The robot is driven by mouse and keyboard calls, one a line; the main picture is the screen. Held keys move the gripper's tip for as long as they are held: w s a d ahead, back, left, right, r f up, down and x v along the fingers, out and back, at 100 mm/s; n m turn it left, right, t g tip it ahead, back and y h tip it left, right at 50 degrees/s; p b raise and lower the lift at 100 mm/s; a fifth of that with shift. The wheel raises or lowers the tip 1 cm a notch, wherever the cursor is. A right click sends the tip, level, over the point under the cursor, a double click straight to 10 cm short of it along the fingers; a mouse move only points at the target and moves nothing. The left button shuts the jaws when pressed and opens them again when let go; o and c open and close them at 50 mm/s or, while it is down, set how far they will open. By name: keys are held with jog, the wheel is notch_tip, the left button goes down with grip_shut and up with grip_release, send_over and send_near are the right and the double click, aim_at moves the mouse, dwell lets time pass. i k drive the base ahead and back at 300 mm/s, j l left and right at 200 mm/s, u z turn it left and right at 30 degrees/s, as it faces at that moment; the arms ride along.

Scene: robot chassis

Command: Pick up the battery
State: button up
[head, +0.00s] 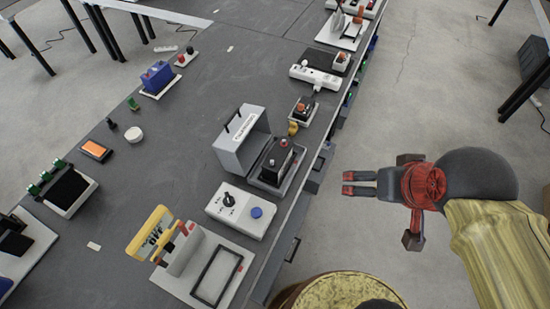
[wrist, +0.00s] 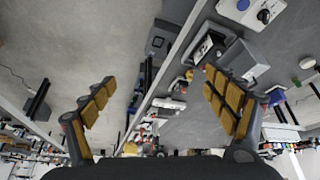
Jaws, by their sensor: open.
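The battery (head: 276,161) looks like a black block with red and grey terminals on top. It sits upright in the base of a grey case (head: 240,143) whose lid is open, near the right edge of the dark table. In the wrist view the battery (wrist: 205,47) is small at the upper right, in front of the grey lid. My gripper (head: 347,183) is off the table's right side, over the floor, pointing toward the table and apart from the battery. In the wrist view my gripper (wrist: 160,95) has its yellow-padded fingers wide apart with nothing between them.
A white box with a dark knob and blue button (head: 241,209) stands just in front of the case. A yellow-handled device (head: 152,232) stands at the front. The table's middle is mostly clear.

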aim_at(273, 167)
jog(key=k+u, duration=0.1)
jog(key=u, duration=0.35)
jog(key=j+u, duration=0.15)
jog(key=u, duration=0.25)
jog(key=k+j+u, duration=0.1)
jog(key=u, duration=0.35)
jog(key=j+u, duration=0.15)
jog(key=u, duration=0.25)
jog(key=z, duration=1.25)
jog(key=l+u, duration=0.1)
jog(key=u, duration=0.45)
jog(key=i+l+u, duration=0.15)
jog(key=l, duration=0.15)
jog(key=i+l+u, duration=0.2)
jog(key=l, duration=0.15)
jog(key=l+u, duration=0.15)
jog(key=l, duration=0.2)
jog(key=i+l, duration=0.1)
jog(key=l, duration=0.3)
jog(key=i+l, duration=0.15)
jog(key=l, duration=0.3)
jog(key=i+l+u, duration=0.1)
jog(key=l, duration=0.3)
jog(key=i+l, duration=0.1)
jog(key=l, duration=0.35)
jog(key=i+l, duration=0.1)
jog(key=l, duration=0.35)
jog(key=u, duration=0.05)
